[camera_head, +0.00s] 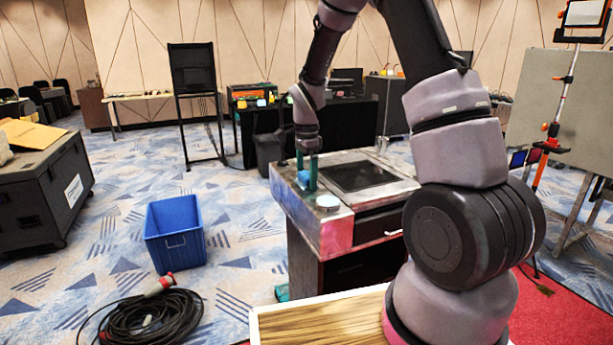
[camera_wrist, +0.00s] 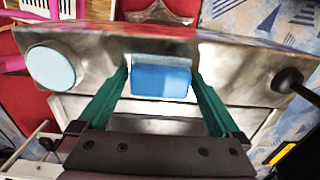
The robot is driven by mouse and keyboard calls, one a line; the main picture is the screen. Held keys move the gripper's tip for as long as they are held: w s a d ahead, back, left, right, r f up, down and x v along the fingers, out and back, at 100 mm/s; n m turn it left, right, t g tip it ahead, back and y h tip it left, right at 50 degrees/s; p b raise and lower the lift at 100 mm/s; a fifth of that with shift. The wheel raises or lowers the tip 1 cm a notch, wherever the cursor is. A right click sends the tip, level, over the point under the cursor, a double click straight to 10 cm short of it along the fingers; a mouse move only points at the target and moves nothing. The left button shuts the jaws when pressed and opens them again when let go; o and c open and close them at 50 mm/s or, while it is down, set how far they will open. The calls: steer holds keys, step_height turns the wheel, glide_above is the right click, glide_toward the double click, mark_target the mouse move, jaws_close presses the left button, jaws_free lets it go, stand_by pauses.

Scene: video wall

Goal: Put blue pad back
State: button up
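The blue pad (camera_wrist: 161,78) is a small rectangular block on the metal top of a cabinet (camera_head: 345,213). In the head view a bit of the pad (camera_head: 303,180) shows between my green fingers. My gripper (camera_head: 307,172) points down over the left part of the cabinet top. In the wrist view my gripper (camera_wrist: 160,75) has its fingers apart, one on each side of the pad, with narrow gaps visible; firm contact does not show. A pale blue round disc (camera_head: 327,201) lies on the same top, and in the wrist view it is at left (camera_wrist: 50,67).
A dark recessed panel (camera_head: 362,175) is set in the cabinet top. A black knob (camera_wrist: 288,80) stands at right in the wrist view. A blue bin (camera_head: 174,235) and a coiled black cable (camera_head: 150,318) are on the floor at left. A wooden surface (camera_head: 318,325) is in front.

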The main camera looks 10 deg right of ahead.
mark_target(307, 174)
steer(key=s+d+r+n+t, duration=0.1)
steer(key=s+r, duration=0.1)
steer(key=r, duration=0.7)
steer(key=s+d+r+n, duration=0.1)
steer(key=s+r, duration=0.1)
steer(key=r, duration=0.7)
steer(key=s+d+r+n+t, duration=0.1)
steer(key=s+r+n+t, duration=0.1)
steer(key=s, duration=0.5)
steer(key=s+d+r+n+t+y, duration=0.1)
steer(key=s+r+n+t, duration=0.1)
steer(key=s+r+n, duration=0.2)
steer(key=s+d+r+n+t+y, duration=0.1)
steer(key=s+r+n+t, duration=0.1)
steer(key=s, duration=0.8)
steer(key=shift+d+r+n, duration=0.4)
steer(key=shift+r+n, duration=0.35)
steer(key=shift+n, duration=0.05)
